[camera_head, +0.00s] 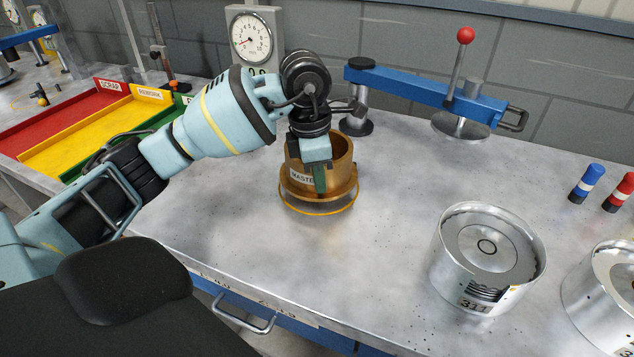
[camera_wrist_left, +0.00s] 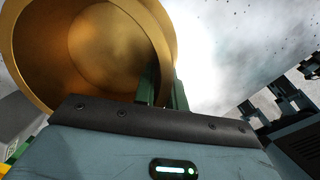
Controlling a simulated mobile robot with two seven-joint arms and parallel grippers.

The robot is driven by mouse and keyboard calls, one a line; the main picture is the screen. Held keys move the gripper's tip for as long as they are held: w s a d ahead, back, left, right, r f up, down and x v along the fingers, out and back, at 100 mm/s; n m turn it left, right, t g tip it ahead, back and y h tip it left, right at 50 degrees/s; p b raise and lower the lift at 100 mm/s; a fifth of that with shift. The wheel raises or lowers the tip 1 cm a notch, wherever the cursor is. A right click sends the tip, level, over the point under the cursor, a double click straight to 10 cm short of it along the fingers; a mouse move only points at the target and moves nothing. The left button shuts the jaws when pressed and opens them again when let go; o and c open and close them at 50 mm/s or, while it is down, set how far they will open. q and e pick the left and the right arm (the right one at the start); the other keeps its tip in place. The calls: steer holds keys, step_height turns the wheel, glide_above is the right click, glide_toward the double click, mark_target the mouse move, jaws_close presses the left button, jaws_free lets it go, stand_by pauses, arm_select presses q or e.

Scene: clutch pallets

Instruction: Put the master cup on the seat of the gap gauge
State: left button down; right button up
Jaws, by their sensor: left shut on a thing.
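The brass-coloured master cup (camera_head: 340,157), with a white MASTER label, is in the middle of the bench in the head view. My left gripper (camera_head: 319,180) is shut on its near wall, its green fingers gripping the wall. The left wrist view shows the cup's hollow inside (camera_wrist_left: 105,45) beside the green fingers (camera_wrist_left: 160,90). A thin yellow ring (camera_head: 318,213) shows just below the cup's wider lower rim. I cannot tell whether the cup touches anything beneath it. A dial gauge (camera_head: 250,40) stands behind; its lower part is partly hidden by my arm. My right gripper is out of view.
A blue swing arm (camera_head: 425,86) with a red-knobbed lever (camera_head: 465,36) and a round disc (camera_head: 460,126) stands behind right. Two silver housings (camera_head: 445,245) (camera_head: 580,290) and blue and red pegs (camera_head: 587,183) (camera_head: 619,192) are at right. Coloured trays (camera_head: 95,125) lie left.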

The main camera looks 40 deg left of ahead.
arm_select(q)
steer(key=shift+w+a+r, duration=0.1)
steer(key=shift+w+r, duration=0.1)
steer(key=shift+w+a, duration=0.1)
steer(key=shift+w, duration=0.1)
steer(key=shift+f, duration=1.8)
steer(key=shift+f, duration=0.2)
steer(key=c, duration=1.5)
jaws_free()
steer(key=shift+f, duration=0.1)
steer(key=shift+o, duration=0.2)
step_height(320, 180, up, 12)
steer(key=s+a, duration=0.1)
steer(key=shift+p, duration=0.35)
